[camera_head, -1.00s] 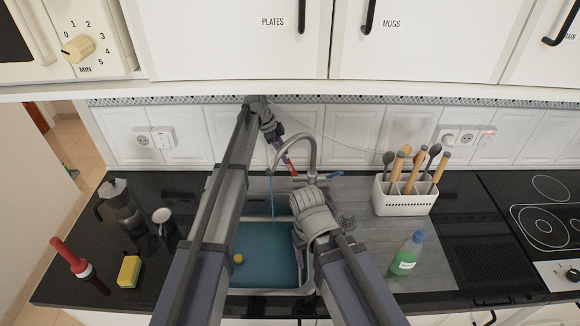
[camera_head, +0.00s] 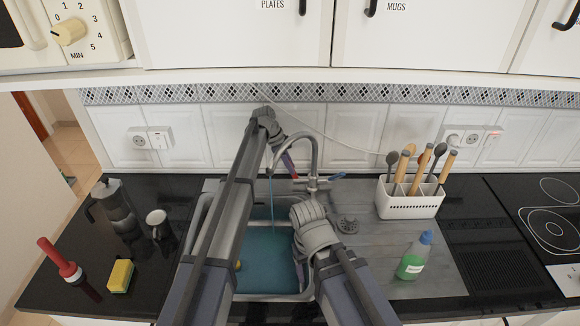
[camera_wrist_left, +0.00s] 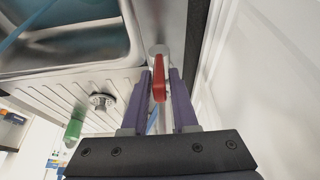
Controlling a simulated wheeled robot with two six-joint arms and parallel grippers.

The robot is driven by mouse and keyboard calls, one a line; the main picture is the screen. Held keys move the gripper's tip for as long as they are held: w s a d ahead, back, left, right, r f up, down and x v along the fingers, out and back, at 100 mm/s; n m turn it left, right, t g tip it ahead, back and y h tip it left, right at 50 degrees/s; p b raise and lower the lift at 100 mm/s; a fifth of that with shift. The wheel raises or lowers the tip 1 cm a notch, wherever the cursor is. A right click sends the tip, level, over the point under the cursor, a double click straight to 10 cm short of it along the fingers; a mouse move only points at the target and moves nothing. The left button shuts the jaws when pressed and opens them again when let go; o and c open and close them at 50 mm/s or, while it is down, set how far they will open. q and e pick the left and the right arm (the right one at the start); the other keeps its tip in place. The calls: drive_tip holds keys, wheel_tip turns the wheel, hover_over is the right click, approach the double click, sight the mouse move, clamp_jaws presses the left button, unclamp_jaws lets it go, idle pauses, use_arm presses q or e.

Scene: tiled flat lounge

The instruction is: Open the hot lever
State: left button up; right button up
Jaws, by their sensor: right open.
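The chrome tap (camera_head: 315,160) stands behind the sink (camera_head: 262,296). Its red lever (camera_wrist_left: 158,78) is on the left side in the head view, mostly hidden by my left gripper (camera_head: 289,163). In the left wrist view the red lever lies between the two purple fingers of that gripper (camera_wrist_left: 163,100), with gaps beside it; the fingers are apart. The blue lever (camera_head: 337,176) points right. A thin blue stream (camera_head: 271,200) runs down from the spout. My right gripper (camera_head: 299,250) is low over the sink's right side, its fingers mostly hidden by the wrist.
A utensil holder (camera_head: 408,202) and a green soap bottle (camera_head: 411,262) stand right of the sink. A moka pot (camera_head: 117,207), mug (camera_head: 157,223), yellow sponge (camera_head: 121,275) and red-handled brush (camera_head: 62,264) are on the left. Wall cabinets (camera_head: 235,35) hang low above.

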use_arm(q)
clamp_jaws()
idle(1.0)
